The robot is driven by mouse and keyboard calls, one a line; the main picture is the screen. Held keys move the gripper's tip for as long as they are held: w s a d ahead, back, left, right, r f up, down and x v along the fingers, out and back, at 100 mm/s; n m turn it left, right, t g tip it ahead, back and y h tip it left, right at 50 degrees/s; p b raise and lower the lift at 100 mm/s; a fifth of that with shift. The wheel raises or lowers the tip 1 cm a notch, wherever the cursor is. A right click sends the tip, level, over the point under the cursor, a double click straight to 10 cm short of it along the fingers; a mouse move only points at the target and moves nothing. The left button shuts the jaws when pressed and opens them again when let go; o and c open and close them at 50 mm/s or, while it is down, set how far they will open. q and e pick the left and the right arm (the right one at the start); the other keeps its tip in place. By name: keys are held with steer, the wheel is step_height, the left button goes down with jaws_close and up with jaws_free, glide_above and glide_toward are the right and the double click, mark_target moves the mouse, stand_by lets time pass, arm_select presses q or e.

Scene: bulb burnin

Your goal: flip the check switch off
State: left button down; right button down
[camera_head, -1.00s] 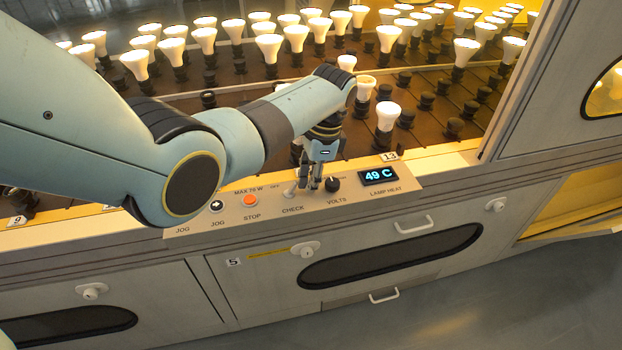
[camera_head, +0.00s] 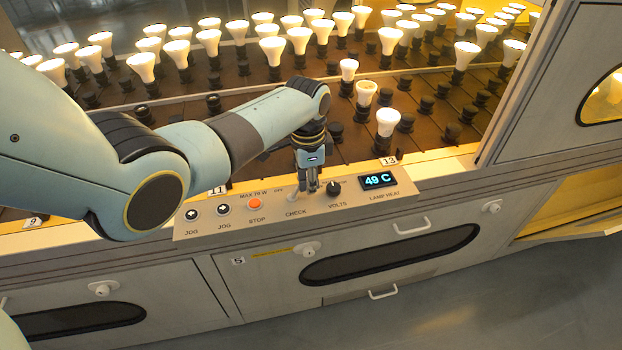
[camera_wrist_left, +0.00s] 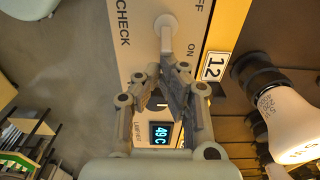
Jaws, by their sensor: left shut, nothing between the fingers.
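The check switch (camera_head: 292,196) is a small pale lever on the beige control panel (camera_head: 350,203), above the CHECK label. In the left wrist view the switch (camera_wrist_left: 167,38) has a round base, and its lever seems to lean toward the ON label, away from OFF. My left gripper (camera_head: 312,190) is shut and empty, pointing down at the panel just right of the switch. In the left wrist view its fingertips (camera_wrist_left: 163,72) are close to the lever's tip, on the ON side; I cannot tell whether they touch. My right gripper is not in view.
The black VOLTS knob (camera_head: 334,187) stands just right of my gripper, with the lamp heat display (camera_head: 378,180) reading 49 C beyond it. The red STOP button (camera_head: 254,203) and two JOG buttons (camera_head: 223,209) are to the left. Bulbs (camera_head: 387,121) stand behind the panel.

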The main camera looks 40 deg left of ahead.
mark_target(297, 189)
arm_select(q)
steer(key=shift+s+a+r+t+h+p, duration=0.4)
steer(key=shift+s+r+t+h+p, duration=0.15)
steer(key=shift+p, duration=0.6)
steer(key=shift+a+t+h, duration=0.15)
steer(key=shift+t+h, duration=0.2)
steer(key=shift+s+a+r+t+h+p, duration=0.1)
steer(key=shift+s+a+t+h+p, duration=0.15)
steer(key=shift+t+h, duration=0.25)
steer(key=shift+s+a+t+h+p, duration=0.15)
steer(key=shift+s+t+h, duration=0.1)
steer(key=shift+t+h, duration=0.25)
steer(key=shift+s+r, duration=0.1)
steer(key=shift+r, duration=0.1)
steer(key=shift+r+p, duration=0.7)
steer(key=shift+r, duration=0.05)
